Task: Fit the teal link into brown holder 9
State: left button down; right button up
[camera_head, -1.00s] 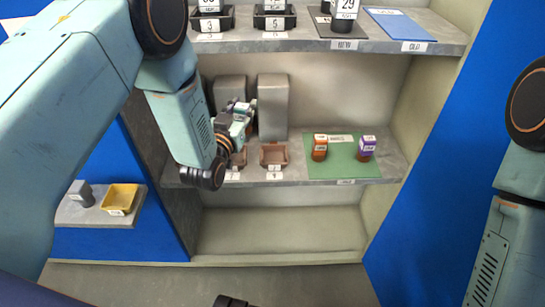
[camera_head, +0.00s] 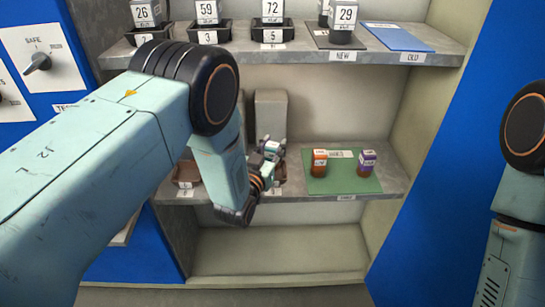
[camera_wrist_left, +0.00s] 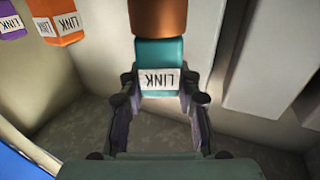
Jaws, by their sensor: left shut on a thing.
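My left gripper (camera_head: 272,152) is shut on the teal link (camera_wrist_left: 160,66), whose white LINK label shows upside down in the left wrist view. In that view the left gripper (camera_wrist_left: 160,98) has a finger on each side of the link. A brown-orange block (camera_wrist_left: 158,18) lies directly beyond the link; I cannot tell whether it is a holder or whether they touch. In the head view the gripper is over the right brown holder (camera_head: 281,173), which it partly hides. Another brown holder (camera_head: 187,173) shows to the left, partly behind my arm. Their numbers are too small to read. My right gripper is out of view.
An orange link (camera_head: 319,163) and a purple link (camera_head: 366,163) stand on a green mat (camera_head: 343,184) to the right. A grey pillar (camera_head: 270,112) stands behind the holders. The upper shelf (camera_head: 300,46) overhangs, carrying black holders and a blue mat (camera_head: 398,37).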

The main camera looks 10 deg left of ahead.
aim_at(270, 159)
pick_arm(q)
jog(key=shift+f+b, duration=0.3)
jog(key=shift+f, duration=1.05)
jog(key=shift+w, duration=0.1)
jog(key=shift+f+b, duration=0.25)
jog(key=shift+b, duration=0.05)
jog(key=c, duration=1)
grip_release()
jog(key=shift+o, duration=0.2)
